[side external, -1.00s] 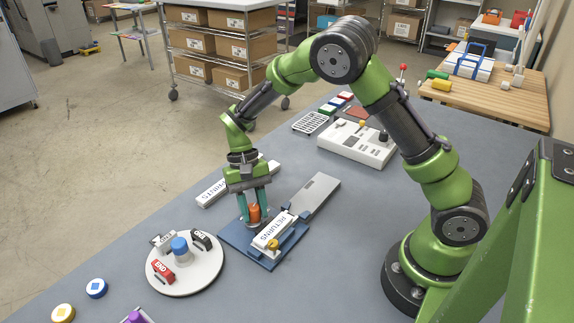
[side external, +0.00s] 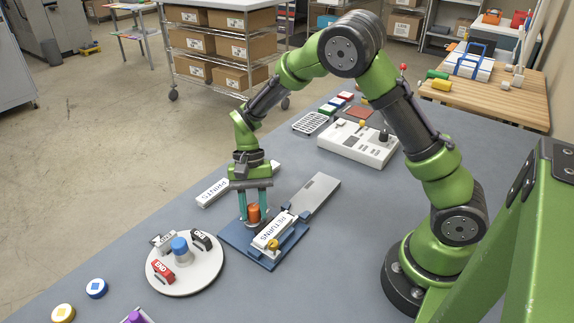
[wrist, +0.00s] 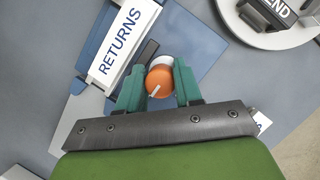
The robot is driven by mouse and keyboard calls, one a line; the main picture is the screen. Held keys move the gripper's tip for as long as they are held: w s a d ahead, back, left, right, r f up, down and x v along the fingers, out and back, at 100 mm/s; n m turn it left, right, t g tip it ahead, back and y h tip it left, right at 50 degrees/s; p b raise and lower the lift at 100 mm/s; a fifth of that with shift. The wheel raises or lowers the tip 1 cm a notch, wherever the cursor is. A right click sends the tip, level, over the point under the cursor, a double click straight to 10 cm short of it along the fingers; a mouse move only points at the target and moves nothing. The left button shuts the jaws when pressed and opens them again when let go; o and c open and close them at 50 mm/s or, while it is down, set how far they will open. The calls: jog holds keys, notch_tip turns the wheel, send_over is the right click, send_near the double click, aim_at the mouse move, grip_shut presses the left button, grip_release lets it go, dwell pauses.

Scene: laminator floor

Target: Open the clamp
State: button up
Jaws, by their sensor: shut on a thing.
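The clamp is a blue base plate (side external: 233,237) on the grey table, with an orange knob (side external: 253,213) near its left side. A white block labelled RETURNS (side external: 272,232) lies on the plate to the right of the knob. My gripper (side external: 254,217) points down with its two teal fingers on either side of the knob, shut on it. In the wrist view the orange knob (wrist: 160,81) sits between the fingertips, and a pale line on its top slants down to the left. The RETURNS block (wrist: 124,38) also shows there, beside the left finger.
A round white turntable (side external: 207,268) with a blue knob and END tags stands at the left front. A white PRINTS block (side external: 213,191) lies behind my gripper. A flat grey bar (side external: 316,192) extends behind the plate. A white control box (side external: 357,145) stands further back.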

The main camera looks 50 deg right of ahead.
jog(key=o, duration=0.8)
jog(key=shift+c, duration=0.2)
jog(key=v, duration=1.7)
jog(key=shift+a, duration=0.1)
jog(key=s+r+n+t, duration=0.2)
jog(key=s+t, duration=0.3)
jog(key=s, duration=0.4)
jog(key=s+r+n+t+h, duration=0.1)
jog(key=s+r+n+t, duration=0.2)
jog(key=s, duration=0.7)
jog(key=shift+a+r+t, duration=0.25)
jog(key=shift+r+t, duration=0.2)
jog(key=shift+t, duration=0.75)
